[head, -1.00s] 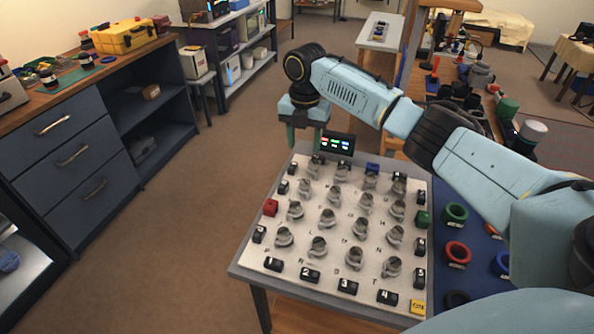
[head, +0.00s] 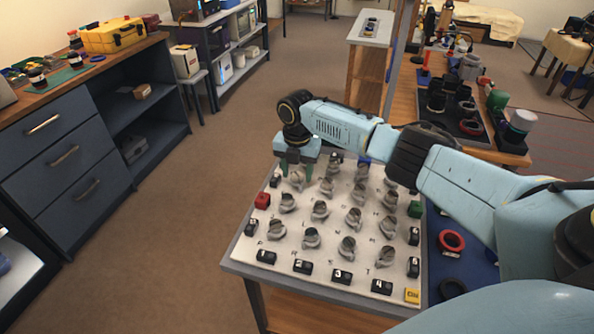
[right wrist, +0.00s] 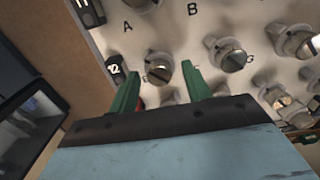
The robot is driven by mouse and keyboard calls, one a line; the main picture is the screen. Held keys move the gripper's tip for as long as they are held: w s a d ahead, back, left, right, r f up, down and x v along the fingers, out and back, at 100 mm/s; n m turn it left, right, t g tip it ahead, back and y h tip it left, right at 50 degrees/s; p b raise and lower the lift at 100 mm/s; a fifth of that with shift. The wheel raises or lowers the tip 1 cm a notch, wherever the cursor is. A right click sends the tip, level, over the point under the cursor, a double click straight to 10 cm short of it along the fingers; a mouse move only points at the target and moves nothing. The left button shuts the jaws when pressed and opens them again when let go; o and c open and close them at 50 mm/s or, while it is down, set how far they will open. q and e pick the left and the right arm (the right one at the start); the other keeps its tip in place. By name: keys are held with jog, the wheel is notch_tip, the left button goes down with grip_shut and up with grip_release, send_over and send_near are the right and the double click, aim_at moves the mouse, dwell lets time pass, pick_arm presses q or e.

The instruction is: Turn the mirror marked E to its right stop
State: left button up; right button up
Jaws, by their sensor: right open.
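A sloping pale panel (head: 240,250) carries rows of small round mirrors on grey mounts, with letters beside them. My right gripper (head: 295,173) reaches down over the far left part of the panel. In the right wrist view its green fingers (right wrist: 160,80) are open, one on each side of a mirror with a slotted face (right wrist: 158,68). By its place in the left column, second row, this looks like mirror E; its letter is mostly hidden. I cannot tell whether the fingers touch it. Letters A, B and G are readable around it. My left gripper is not in view.
Neighbouring mirrors stand close by, one at the right in the wrist view (right wrist: 230,58). A red ring (head: 451,241) lies on a blue mat.

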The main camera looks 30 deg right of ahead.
jog(key=c, duration=1)
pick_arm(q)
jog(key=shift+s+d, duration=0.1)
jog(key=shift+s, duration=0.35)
